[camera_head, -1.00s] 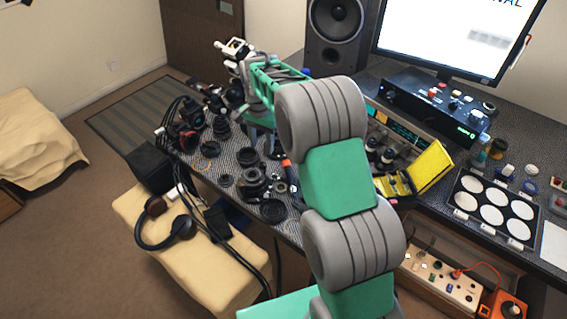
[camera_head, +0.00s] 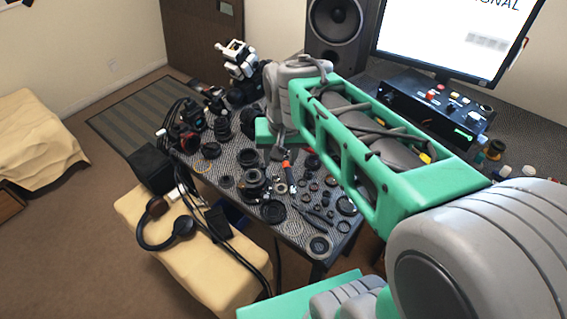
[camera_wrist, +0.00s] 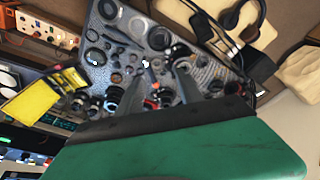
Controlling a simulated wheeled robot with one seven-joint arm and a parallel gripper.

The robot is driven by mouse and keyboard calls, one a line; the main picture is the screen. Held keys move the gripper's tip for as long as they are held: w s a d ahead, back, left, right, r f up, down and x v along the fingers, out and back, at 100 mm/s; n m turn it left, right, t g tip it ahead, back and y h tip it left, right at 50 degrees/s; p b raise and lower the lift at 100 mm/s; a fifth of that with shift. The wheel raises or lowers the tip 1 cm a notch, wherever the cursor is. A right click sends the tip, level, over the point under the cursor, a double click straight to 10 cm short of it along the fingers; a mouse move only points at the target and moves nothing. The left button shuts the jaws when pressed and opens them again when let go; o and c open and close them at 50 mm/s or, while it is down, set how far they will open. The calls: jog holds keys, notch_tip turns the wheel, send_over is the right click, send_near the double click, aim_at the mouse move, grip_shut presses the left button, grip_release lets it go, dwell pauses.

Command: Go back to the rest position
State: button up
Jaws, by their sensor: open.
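My gripper (camera_wrist: 160,76) shows in the wrist view as two grey fingers spread apart with nothing held between them. It points toward the table with the lens parts, and the parts show beyond the fingertips. In the head view, the green end of my arm is above the middle of the table, and the fingers cannot be made out there. The camera lens parts (camera_head: 253,184) lie spread over the dark patterned tabletop (camera_head: 290,233).
A speaker (camera_head: 335,28) and a monitor (camera_head: 452,38) stand at the back. A black control box (camera_head: 432,112) is on the right. Headphones (camera_head: 165,235) lie on a cream stool (camera_head: 215,265) in front. A yellow box (camera_wrist: 45,92) shows in the wrist view.

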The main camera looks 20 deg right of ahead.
jog(key=s, duration=0.3)
jog(key=shift+n, duration=0.4)
jog(key=s, duration=0.2)
jog(key=s+f+n, duration=0.1)
jog(key=s, duration=0.1)
jog(key=s+n+t, duration=0.1)
jog(key=shift+s+f, duration=0.25)
jog(key=shift+s, duration=0.15)
dwell(0.3)
